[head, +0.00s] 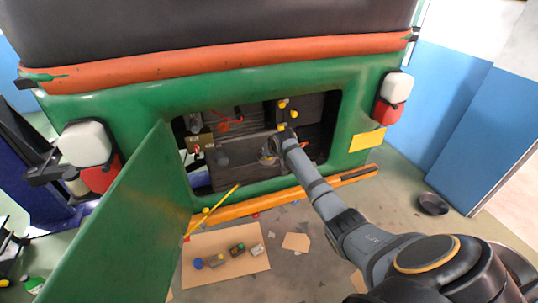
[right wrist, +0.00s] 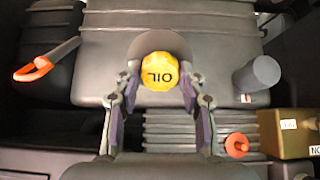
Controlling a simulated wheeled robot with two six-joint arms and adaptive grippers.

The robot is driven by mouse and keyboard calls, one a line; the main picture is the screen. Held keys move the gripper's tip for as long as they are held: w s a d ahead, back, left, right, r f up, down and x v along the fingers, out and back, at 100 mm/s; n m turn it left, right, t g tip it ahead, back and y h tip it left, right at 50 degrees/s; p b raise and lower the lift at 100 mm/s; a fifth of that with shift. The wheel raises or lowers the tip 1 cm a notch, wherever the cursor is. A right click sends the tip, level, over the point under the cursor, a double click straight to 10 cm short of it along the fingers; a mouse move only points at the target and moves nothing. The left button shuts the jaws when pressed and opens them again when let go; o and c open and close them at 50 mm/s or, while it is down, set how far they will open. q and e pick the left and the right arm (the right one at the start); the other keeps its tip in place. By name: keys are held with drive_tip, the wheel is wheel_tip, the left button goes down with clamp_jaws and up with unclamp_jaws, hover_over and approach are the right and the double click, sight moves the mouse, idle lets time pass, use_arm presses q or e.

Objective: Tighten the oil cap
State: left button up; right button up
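The yellow oil cap (right wrist: 159,72), marked OIL, sits on a dark grey engine cover (right wrist: 205,40) inside the open bay. My right gripper (right wrist: 160,76) has one fingertip on each side of the cap, and the tips appear to touch its edges. In the head view my right gripper (head: 269,155) reaches into the bay at the cover, and its own links mostly hide the cap. My left gripper is not in view.
The green hatch door (head: 130,225) stands open at the left. A brown battery-like box (right wrist: 290,135), a grey cylinder (right wrist: 257,73) and an orange handle (right wrist: 33,70) surround the cap. Cardboard (head: 225,248) with small parts lies on the floor.

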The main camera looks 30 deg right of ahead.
drive_tip(key=c, duration=0.4)
drive_tip(key=shift+r+m+p, duration=0.15)
drive_tip(key=shift+m+p, duration=0.4)
drive_tip(key=shift+m, duration=0.15)
drive_tip(key=shift+m+p, duration=0.6)
drive_tip(key=shift+m, duration=0.8)
